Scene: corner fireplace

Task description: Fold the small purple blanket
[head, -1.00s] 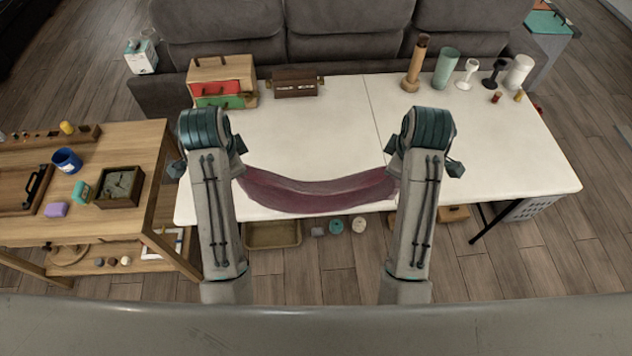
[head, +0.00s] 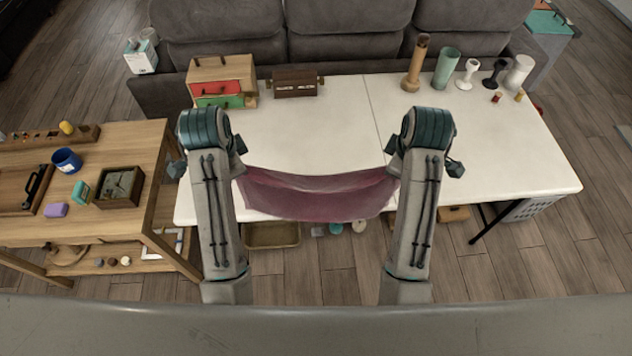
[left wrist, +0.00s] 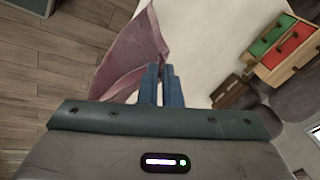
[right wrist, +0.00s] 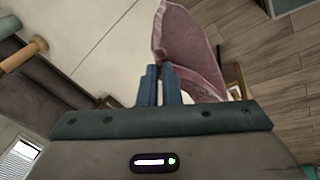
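The small purple blanket (head: 320,196) hangs between my two grippers at the table's near edge, its upper edge sagging slightly and its lower part draping in front of the edge. In the left wrist view the blanket (left wrist: 135,52) runs from the tips of my left gripper (left wrist: 160,72), whose fingers are close together on it. In the right wrist view the blanket (right wrist: 188,45) meets the tips of my right gripper (right wrist: 161,72), also closed on it. In the head view my forearms hide both sets of fingertips.
The white table (head: 310,135) is bare in the middle. A small drawer cabinet (head: 221,70) and a dark brown box (head: 296,83) stand at its back left; vases and candle holders (head: 466,74) stand at its back right. A wooden side table (head: 120,150) with small items is at left.

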